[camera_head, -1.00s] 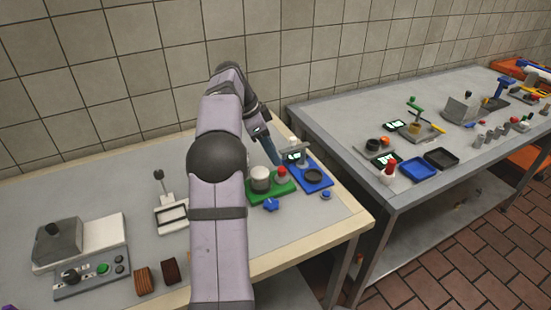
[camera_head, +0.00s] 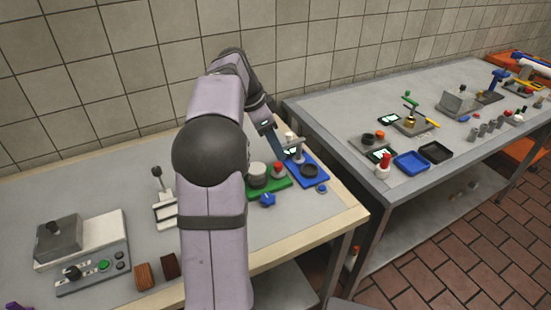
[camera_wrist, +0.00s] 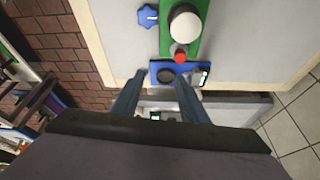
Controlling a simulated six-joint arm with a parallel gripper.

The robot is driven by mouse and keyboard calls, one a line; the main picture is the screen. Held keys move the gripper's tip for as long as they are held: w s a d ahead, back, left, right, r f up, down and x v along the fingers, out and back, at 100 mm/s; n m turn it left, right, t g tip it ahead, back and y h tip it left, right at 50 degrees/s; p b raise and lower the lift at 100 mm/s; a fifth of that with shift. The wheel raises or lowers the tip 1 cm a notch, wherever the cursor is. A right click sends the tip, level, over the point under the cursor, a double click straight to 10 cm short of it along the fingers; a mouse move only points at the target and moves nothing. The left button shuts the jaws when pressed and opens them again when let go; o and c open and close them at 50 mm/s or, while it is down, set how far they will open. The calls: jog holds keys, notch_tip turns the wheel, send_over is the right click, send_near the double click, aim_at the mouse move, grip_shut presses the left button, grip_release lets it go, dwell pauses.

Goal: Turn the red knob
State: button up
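A small red knob (camera_head: 278,168) stands on a green board (camera_head: 283,183) on the near table, beside a white-topped round part (camera_head: 257,170). In the wrist view the red knob (camera_wrist: 180,55) is at the end of the green board (camera_wrist: 172,36), beyond the fingertips and apart from them. My gripper (camera_wrist: 158,75) is open and empty, its two blue fingers spread over the blue board (camera_wrist: 156,66). In the head view one finger of my gripper (camera_head: 277,147) shows behind the boards; the other is not clearly seen.
The blue board (camera_head: 320,181) carries a dark ring and a small screen. A blue star-shaped knob (camera_head: 267,200) lies in front of the green board. A lever device (camera_head: 162,202) and a control box (camera_head: 93,267) are left. A second table (camera_head: 345,147) stands right, past a gap.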

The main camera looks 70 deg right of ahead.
aim_at(278, 164)
jog(key=f+n, duration=0.1)
jog(key=w+d+f+n+h, duration=0.1)
jog(key=n, duration=0.1)
jog(key=w+d+f+n+t, duration=0.1)
jog(key=n, duration=0.1)
jog(key=shift+w+f, duration=0.2)
jog(key=shift+f, duration=0.15)
jog(key=shift+p+x, duration=0.65)
jog(key=shift+x, duration=3)
jog(key=shift+d, duration=0.1)
grip_shut()
